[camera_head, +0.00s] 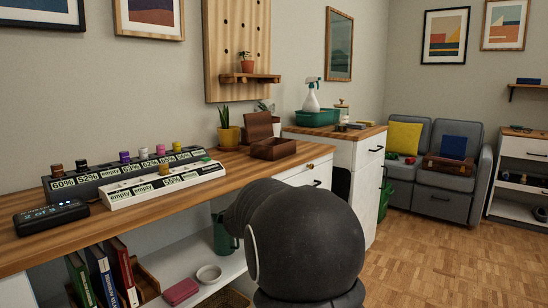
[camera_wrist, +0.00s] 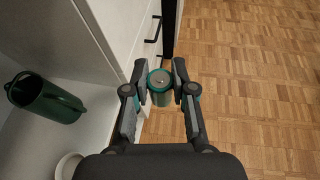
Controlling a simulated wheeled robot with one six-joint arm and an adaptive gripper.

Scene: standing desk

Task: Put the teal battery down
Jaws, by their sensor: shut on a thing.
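In the wrist view my gripper (camera_wrist: 160,74) is shut on the teal battery (camera_wrist: 160,97), a cylinder with a metallic top, held between the two fingers. It hangs over the parquet floor, beside the white cabinet front. In the head view my dark arm fills the lower middle, and neither the gripper nor the held battery shows. A dark battery rack (camera_head: 92,186) with percent labels holds several batteries on the wooden desk (camera_head: 226,178). In front of it lies a white rack (camera_head: 152,196) with several "empty" labels.
A black device (camera_head: 50,217) lies at the desk's left. A brown open box (camera_head: 273,148) and a potted plant (camera_head: 229,134) stand further back. Below, a shelf carries books (camera_head: 102,272), a red case (camera_head: 181,291), a white bowl (camera_head: 209,273) and a green mug (camera_wrist: 46,98).

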